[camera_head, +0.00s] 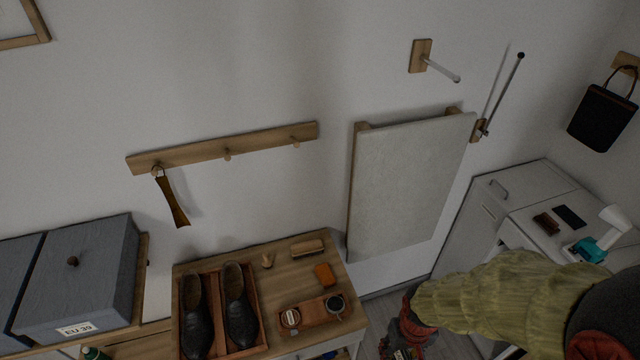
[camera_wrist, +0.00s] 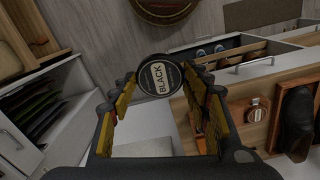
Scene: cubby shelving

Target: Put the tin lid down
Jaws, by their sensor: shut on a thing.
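The tin lid (camera_wrist: 158,80) is a round dark disc with a pale label reading "BLACK". In the wrist view it sits between the yellow-padded fingertips of my gripper (camera_wrist: 160,84), which is shut on it. The lid's face is turned toward the wrist camera. In the head view my gripper (camera_head: 411,322) hangs beyond the end of my sleeved arm, to the right of the wooden bench top and apart from it; the lid cannot be made out there. A dark round tin (camera_head: 335,303) stands on the brown leather mat (camera_head: 312,316) on the bench.
The wooden bench top (camera_head: 210,264) also holds a shoe tray (camera_head: 262,325) with dark shoes (camera_head: 238,310), a brush (camera_head: 307,248) and an orange cloth (camera_head: 324,273). A hanging panel (camera_head: 410,180) is behind. A white cabinet (camera_head: 490,205) stands right. Bare wood shows between the small items.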

